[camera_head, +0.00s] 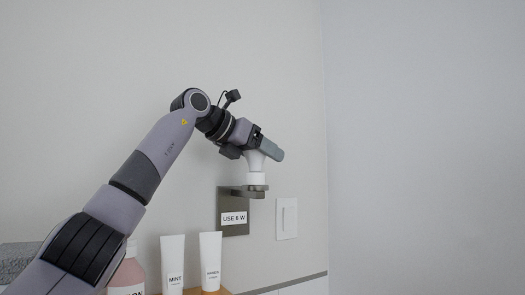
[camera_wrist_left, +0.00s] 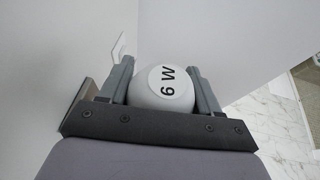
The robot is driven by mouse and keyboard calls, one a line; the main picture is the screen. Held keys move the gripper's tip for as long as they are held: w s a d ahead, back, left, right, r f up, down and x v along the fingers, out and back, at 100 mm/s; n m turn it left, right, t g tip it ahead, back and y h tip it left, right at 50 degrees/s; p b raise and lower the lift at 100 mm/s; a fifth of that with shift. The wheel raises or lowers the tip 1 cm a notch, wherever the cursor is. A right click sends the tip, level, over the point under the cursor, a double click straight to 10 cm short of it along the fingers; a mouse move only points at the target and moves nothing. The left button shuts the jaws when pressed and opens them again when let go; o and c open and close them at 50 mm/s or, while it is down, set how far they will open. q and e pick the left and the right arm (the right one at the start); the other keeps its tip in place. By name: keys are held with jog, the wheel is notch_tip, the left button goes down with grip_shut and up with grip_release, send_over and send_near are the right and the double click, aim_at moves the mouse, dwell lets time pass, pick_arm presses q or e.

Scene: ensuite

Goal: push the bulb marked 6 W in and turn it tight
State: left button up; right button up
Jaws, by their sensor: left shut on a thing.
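The white bulb (camera_head: 255,161) is held by my left gripper (camera_head: 268,148) on the wall side of the room. In the left wrist view the bulb's round end (camera_wrist_left: 163,92) faces the camera, with 6 W printed on it sideways, between the two grey fingers. The bulb's narrow end points down at a white lamp socket (camera_head: 257,180) on a dark wall bracket (camera_head: 233,212). They look in line and touching, but how deep the bulb sits I cannot tell. My right gripper is not in view.
A label (camera_head: 233,218) beginning USE is on the bracket; its number is too small to read surely. A white switch plate (camera_head: 287,218) is to the right. Two white tubes (camera_head: 172,265) (camera_head: 210,262) and a pink bottle (camera_head: 128,272) stand below left.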

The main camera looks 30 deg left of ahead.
pick_arm(q)
jog(key=shift+d+f+m+g+h+p, duration=0.1)
jog(key=shift+m+g+h+p, duration=0.3)
jog(key=shift+m+h+p, duration=0.9)
jog(key=shift+d+f+m+g+h, duration=0.1)
jog(key=shift+m+g+h, duration=0.3)
jog(key=shift+m+h, duration=0.15)
jog(key=o, duration=1.1)
jog(key=v, duration=0.7)
jog(key=shift+c, duration=0.2)
